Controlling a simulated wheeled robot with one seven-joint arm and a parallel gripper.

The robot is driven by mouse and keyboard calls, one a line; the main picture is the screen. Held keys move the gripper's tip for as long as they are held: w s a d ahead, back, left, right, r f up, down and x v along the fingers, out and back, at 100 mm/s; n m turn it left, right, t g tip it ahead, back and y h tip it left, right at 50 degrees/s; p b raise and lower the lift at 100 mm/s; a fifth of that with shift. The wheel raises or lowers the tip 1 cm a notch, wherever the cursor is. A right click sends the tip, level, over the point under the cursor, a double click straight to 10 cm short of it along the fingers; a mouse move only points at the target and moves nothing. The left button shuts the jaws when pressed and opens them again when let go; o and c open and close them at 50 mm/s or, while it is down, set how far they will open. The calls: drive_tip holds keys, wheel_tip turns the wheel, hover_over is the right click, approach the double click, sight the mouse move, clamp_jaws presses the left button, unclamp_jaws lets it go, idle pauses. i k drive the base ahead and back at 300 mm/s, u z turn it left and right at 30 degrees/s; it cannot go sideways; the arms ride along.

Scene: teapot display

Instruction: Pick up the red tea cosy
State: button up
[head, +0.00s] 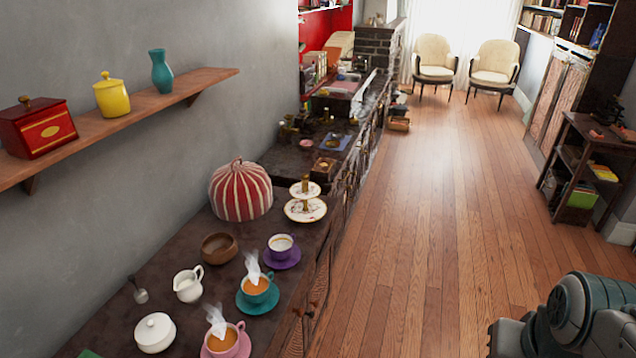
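The red tea cosy (240,190) is a dome with red and white stripes and a small loop on top. It stands upright on the dark wooden sideboard (185,240), near the wall. A two-tier cake stand (305,208) is just to its right, and a wooden bowl (219,248) is in front of it. Whether anything is under the cosy is hidden. A grey part of my arm (575,320) shows at the lower right, far from the cosy. My gripper's fingers are not in view.
A wall shelf (150,120) hangs above left. The wooden floor (450,220) to the right is clear.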

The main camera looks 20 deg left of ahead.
sight(240, 191)
drive_tip(key=z, duration=0.2)
drive_tip(key=i, duration=1.8)
drive_tip(key=u, duration=1.35)
drive_tip(key=i, duration=0.9)
drive_tip(key=u, duration=1.3)
drive_tip(key=i, duration=0.3)
drive_tip(key=u, duration=0.25)
